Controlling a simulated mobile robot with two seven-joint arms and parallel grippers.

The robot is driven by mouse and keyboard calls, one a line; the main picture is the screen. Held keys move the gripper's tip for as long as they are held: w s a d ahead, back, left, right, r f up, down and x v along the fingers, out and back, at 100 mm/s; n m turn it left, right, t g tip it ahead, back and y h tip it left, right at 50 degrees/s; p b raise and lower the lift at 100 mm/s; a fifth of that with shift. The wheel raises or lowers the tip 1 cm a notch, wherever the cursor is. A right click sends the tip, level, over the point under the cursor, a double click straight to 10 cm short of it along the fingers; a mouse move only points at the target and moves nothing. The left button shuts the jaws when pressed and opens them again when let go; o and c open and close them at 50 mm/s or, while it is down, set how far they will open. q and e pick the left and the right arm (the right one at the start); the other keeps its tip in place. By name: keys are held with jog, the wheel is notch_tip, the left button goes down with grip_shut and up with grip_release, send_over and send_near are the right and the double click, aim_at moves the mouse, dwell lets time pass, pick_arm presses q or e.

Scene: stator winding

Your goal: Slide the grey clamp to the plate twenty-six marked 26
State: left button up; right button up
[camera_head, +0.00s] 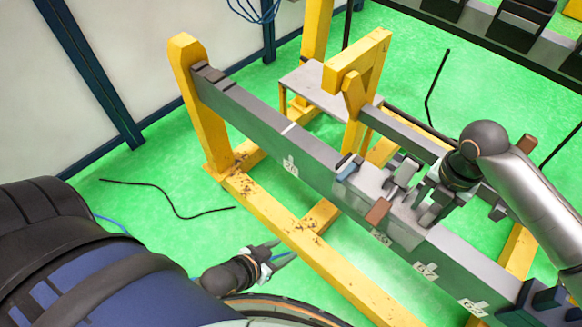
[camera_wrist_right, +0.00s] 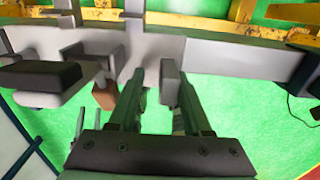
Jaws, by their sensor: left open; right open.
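The grey clamp (camera_head: 372,183) sits on the long grey beam, with upright grey lugs, a brown block and a blue block on it. The plate marked 26 (camera_head: 290,165) is a small white label on the beam's side, left of the clamp. My right gripper (camera_head: 428,192) is open at the clamp's right part. In the right wrist view a grey upright piece (camera_wrist_right: 169,82) shows between the fingers of this gripper (camera_wrist_right: 158,92); I cannot tell whether they touch it. My left gripper (camera_head: 279,257) is open and empty, low and away from the beam.
The grey beam (camera_head: 260,118) rests on a yellow frame (camera_head: 187,85). More white plates, one marked 67 (camera_head: 427,270), lie to the right. A yellow post with a crosspiece (camera_head: 358,62) stands behind the beam. The beam's top left of the clamp looks clear.

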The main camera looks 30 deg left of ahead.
aim_at(365, 179)
jog(key=a, duration=0.2)
jog(key=w+a, duration=0.1)
jog(key=a, duration=0.3)
jog(key=w+a+b, duration=0.1)
jog(key=a, duration=0.2)
jog(key=shift+b, duration=0.3)
jog(key=shift+w+a+b, duration=0.25)
jog(key=shift+a+b, duration=0.25)
jog(key=shift+a, duration=0.45)
jog(key=shift+w+a+b, duration=0.2)
jog(key=shift+a+b, duration=0.25)
jog(key=shift+a, duration=0.5)
jog(key=shift+w+a+b, duration=0.25)
jog(key=shift+a+b, duration=0.25)
jog(key=shift+a, duration=0.45)
